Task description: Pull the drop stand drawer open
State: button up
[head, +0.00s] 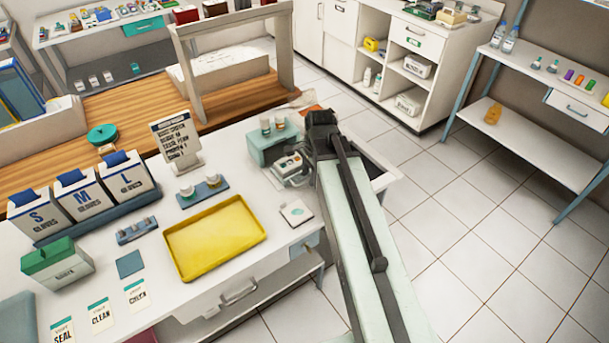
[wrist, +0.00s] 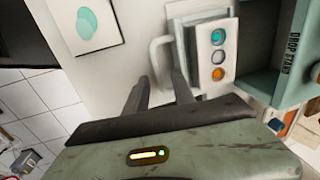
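The drop stand is a teal box (head: 267,149) on the white counter in the head view, with small bottles on top. Its teal side (wrist: 283,55) shows at the right of the wrist view.
A yellow tray (head: 213,238), a blue bottle rack (head: 202,191) and a sign (head: 176,143) stand left of the stand. Tiled floor (head: 470,220) is free to the right.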

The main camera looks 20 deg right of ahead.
jog(key=shift+a, duration=0.15)
notch_tip(320, 180, up, 8)
jog(key=s+p, duration=0.1)
jog(key=p, duration=0.6)
jog(key=shift+s+d+p, duration=0.2)
jog(key=shift+d+p, duration=0.05)
jog(key=shift+p, duration=0.15)
jog(key=shift+f, duration=0.15)
jog(key=s+a+n+g, duration=0.2)
jog(key=s+a+n, duration=0.4)
jog(key=n, duration=0.8)
jog(key=shift+f+h, duration=0.2)
jog(key=shift+h, duration=0.1)
